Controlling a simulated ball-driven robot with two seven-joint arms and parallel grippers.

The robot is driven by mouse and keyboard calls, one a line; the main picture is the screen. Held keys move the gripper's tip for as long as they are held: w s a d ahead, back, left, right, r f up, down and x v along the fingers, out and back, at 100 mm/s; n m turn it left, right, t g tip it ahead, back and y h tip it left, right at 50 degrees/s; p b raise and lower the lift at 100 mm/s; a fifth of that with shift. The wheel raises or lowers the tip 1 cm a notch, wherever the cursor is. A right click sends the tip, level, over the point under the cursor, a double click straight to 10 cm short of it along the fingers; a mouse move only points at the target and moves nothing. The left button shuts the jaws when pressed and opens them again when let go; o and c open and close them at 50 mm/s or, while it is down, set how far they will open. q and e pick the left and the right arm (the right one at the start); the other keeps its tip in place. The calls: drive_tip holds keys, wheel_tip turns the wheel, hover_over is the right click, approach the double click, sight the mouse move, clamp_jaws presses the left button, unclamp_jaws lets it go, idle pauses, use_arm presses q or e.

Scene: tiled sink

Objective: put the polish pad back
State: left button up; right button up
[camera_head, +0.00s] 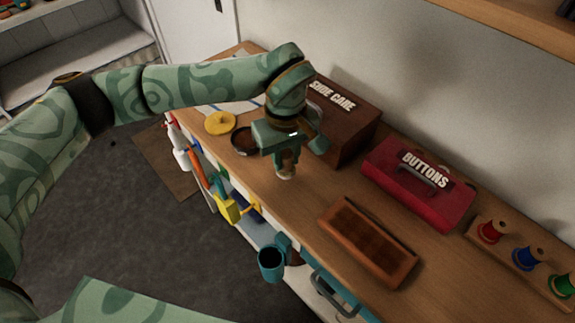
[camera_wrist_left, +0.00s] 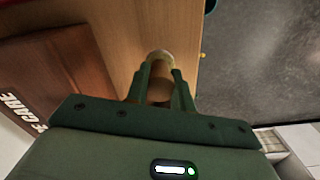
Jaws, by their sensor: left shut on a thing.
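My left gripper (camera_head: 287,158) points down over the wooden counter in front of the brown shoe care box (camera_head: 347,125). It is shut on a small pale tan, rounded piece (camera_head: 285,174), which looks like the polish pad. In the left wrist view the pad (camera_wrist_left: 160,58) sits between the fingertips of the left gripper (camera_wrist_left: 160,75), above the bare counter. I cannot tell whether it touches the counter. A dark round tin (camera_head: 239,143) stands left of the gripper, partly hidden by it. A yellow disc with a knob (camera_head: 220,122) lies beyond the tin. My right gripper is out of view.
A red buttons box (camera_head: 420,185), a brown wooden tray (camera_head: 345,219) and thread spools (camera_head: 528,258) stand on the counter (camera_head: 303,212) to the right. A teal cup (camera_head: 271,262) and a yellow watering can (camera_head: 230,209) hang at the front edge.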

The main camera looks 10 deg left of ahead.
sight(287, 167)
use_arm(q)
drive_tip(key=f, duration=0.1)
drive_tip(key=f+b, duration=0.1)
drive_tip(key=f, duration=0.1)
drive_tip(key=shift+w+f, duration=0.2)
drive_tip(key=shift+f, duration=0.1)
drive_tip(key=shift+f, duration=0.1)
drive_tip(key=shift+f, duration=0.1)
drive_tip(key=o, duration=0.9)
wheel_tip(287, 167, up, 12)
drive_tip(key=shift+r+p, duration=0.2)
drive_tip(key=shift+p, duration=1)
